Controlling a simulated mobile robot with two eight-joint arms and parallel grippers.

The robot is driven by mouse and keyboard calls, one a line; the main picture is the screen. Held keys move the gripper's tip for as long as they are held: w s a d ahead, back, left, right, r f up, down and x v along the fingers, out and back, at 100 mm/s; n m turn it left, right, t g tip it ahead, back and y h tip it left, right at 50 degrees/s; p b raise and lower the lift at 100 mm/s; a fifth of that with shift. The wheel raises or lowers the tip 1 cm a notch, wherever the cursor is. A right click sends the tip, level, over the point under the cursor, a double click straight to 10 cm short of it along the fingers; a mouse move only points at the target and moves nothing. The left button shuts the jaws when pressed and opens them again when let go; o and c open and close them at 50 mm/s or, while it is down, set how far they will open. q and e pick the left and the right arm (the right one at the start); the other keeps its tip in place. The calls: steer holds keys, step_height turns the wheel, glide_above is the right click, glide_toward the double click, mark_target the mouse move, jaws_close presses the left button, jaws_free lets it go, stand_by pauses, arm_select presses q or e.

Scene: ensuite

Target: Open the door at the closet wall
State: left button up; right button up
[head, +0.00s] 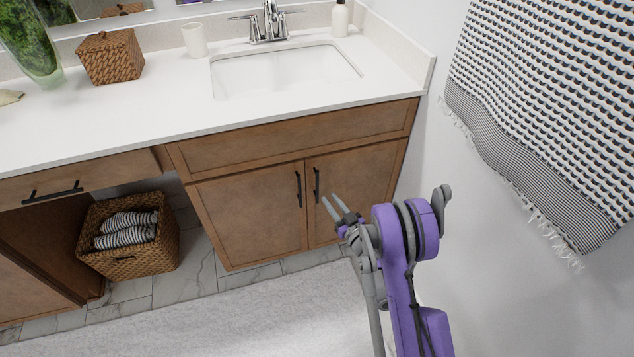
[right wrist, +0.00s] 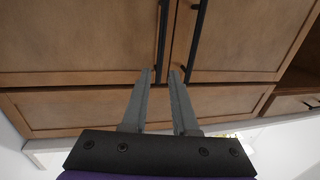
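The sink cabinet has two closed brown doors, a left door (head: 250,217) and a right door (head: 352,187) beside the white wall. Each has a black vertical bar handle: the left handle (head: 298,188) and the right handle (head: 317,184). My right gripper (head: 331,198) is open and empty in front of the right door, just below its handle in the head view. The right wrist view is upside down. There the right door's handle (right wrist: 163,40) lines up between the open fingertips (right wrist: 160,73); its depth from them is unclear. My left gripper is out of view.
A white countertop (head: 120,125) with a sink (head: 285,72) is above the doors. A striped towel (head: 540,100) hangs on the right wall. A wicker basket (head: 125,263) stands in the open bay at left. A pale rug (head: 230,315) covers the floor in front.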

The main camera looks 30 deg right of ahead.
mark_target(318, 183)
steer(key=w, duration=0.9)
steer(key=shift+w+d, duration=0.15)
steer(key=shift+w, duration=0.1)
jaws_close()
stand_by(1.0)
